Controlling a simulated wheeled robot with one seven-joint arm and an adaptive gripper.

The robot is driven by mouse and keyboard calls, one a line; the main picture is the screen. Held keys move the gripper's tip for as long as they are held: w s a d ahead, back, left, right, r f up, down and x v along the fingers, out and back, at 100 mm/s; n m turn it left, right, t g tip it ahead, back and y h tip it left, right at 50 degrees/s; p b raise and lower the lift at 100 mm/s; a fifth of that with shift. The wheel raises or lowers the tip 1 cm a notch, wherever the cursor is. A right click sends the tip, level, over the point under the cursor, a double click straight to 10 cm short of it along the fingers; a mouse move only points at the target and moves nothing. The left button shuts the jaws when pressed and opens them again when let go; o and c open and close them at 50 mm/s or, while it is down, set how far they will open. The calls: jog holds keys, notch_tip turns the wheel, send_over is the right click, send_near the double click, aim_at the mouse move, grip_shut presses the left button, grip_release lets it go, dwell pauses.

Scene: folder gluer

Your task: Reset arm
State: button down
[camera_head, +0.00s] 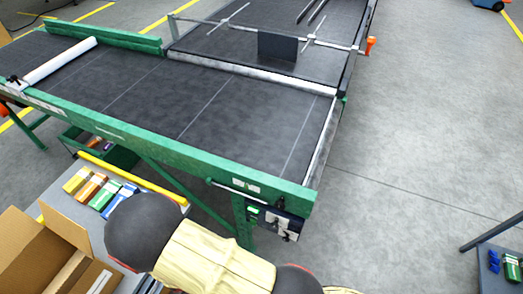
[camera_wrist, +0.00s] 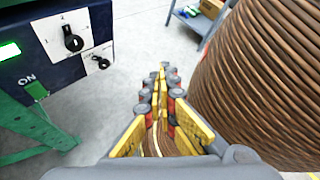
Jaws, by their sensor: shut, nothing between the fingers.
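My gripper (camera_wrist: 159,72) shows in the wrist view with its yellow-sided fingers together and nothing between them. It points out over the grey floor, to the right of a dark control box (camera_wrist: 62,45) with a green lit display, rotary knobs and a green ON button (camera_wrist: 37,90). My gripper is apart from the box. In the head view the control box (camera_head: 275,222) hangs at the near right corner of the green-framed machine. My arm crosses the bottom of the head view, and my gripper is out of that picture.
A large brown ribbed cylinder (camera_wrist: 265,80) stands close on the right of my gripper. The conveyor (camera_head: 150,95) fills the upper left. Small coloured boxes (camera_head: 98,190) and an open carton (camera_head: 35,250) lie at lower left. A shelf (camera_head: 490,270) stands lower right. Floor is clear on the right.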

jog(key=w+d+r+m+g+y, duration=0.2)
jog(key=r+m+y, duration=0.3)
jog(key=r+m, duration=0.45)
jog(key=w+d+r+m+g+y, duration=0.2)
jog(key=r+m+y, duration=0.4)
jog(key=r, duration=0.7)
jog(key=d+r+m+t, duration=0.6)
jog(key=d+r+m, duration=0.2)
jog(key=d+r, duration=0.7)
notch_tip(320, 180, up, 2)
jog(key=shift+r+m+t+y, duration=0.2)
jog(key=shift+m+t+y, duration=0.15)
jog(key=shift+t+y, duration=0.05)
